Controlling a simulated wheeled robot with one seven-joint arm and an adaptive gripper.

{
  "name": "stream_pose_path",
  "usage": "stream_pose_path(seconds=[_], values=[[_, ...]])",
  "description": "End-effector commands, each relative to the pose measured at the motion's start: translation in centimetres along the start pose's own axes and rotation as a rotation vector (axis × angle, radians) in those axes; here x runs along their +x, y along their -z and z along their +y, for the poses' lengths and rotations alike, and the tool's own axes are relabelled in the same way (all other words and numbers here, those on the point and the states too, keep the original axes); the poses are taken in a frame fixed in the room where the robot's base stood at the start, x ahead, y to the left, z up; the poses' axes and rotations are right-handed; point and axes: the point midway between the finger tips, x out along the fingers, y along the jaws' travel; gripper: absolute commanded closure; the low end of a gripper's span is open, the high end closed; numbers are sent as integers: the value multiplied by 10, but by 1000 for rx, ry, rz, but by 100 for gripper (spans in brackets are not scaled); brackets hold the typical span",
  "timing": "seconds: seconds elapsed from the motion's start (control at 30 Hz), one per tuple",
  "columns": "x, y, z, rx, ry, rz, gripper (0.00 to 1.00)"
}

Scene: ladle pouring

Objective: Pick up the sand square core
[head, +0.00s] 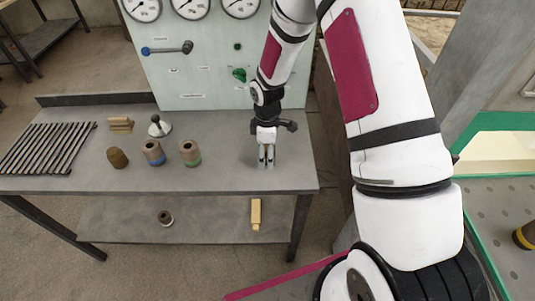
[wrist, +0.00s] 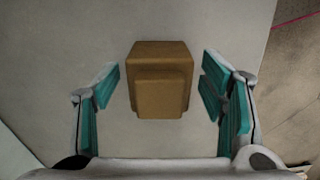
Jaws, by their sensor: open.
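A sand-coloured square core (wrist: 160,78), a block with a smaller stepped block on its near side, stands on the grey surface in the wrist view. My gripper (wrist: 160,95) is open, with teal finger pads on both sides of the core. Gaps show between the pads and the core on the left and right, and it is not held. In the head view my gripper (head: 266,160) points down at the right part of the grey table (head: 225,176). I cannot make out the core there; the fingers seem to hide it.
Left of my gripper stand a green-banded cylinder (head: 190,153), a blue-banded cylinder (head: 153,153) and a brown piece (head: 117,158). A rack of dark bars (head: 45,148) lies far left. A gauge panel (head: 205,75) rises behind. A tan block (head: 255,214) is on the lower shelf.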

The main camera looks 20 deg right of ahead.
Motion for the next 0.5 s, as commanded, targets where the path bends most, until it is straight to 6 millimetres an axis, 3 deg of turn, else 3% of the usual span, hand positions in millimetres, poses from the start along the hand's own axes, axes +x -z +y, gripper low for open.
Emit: stream_pose_path(seconds=[0.23,0.4,0.5], values=[[1,0,0,1,-1,0,37],[1,0,0,1,-1,0,76],[1,0,0,1,-1,0,93]])
